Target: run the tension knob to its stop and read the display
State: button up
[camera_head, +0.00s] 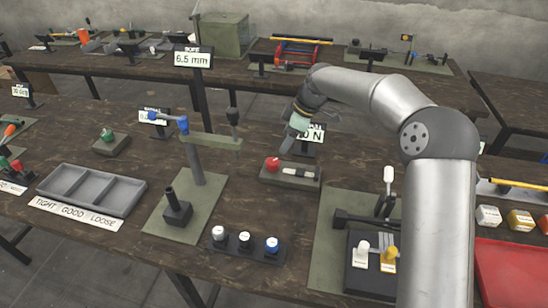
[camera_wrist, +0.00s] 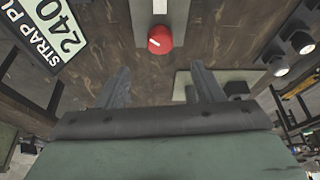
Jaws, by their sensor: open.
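The red knob (camera_head: 272,164) with a white mark sits at the left end of a small olive base with a white strip. It also shows in the wrist view (camera_wrist: 160,40), just beyond my fingertips. My gripper (camera_head: 290,143) is above and behind the knob, apart from it. In the wrist view its two fingers (camera_wrist: 160,78) are spread and empty. A display (camera_head: 313,135) stands behind the base; my gripper partly covers it, leaving "0 N" visible. In the wrist view the display (camera_wrist: 55,30) reads "STRAP PU…" and 240, with its edge cut off.
A lever press (camera_head: 200,155) with a blue-ended arm stands left of the knob. Capped posts (camera_head: 245,242) stand in front. A sorting tray (camera_head: 90,190) lies at left. A second press (camera_head: 375,240) stands at right, and a red tray (camera_head: 510,270) beyond it.

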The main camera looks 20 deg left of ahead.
aim_at(273, 161)
jog(key=p+x, duration=0.1)
jog(key=x, duration=0.8)
jog(key=shift+f, duration=0.3)
jog(key=c, duration=1)
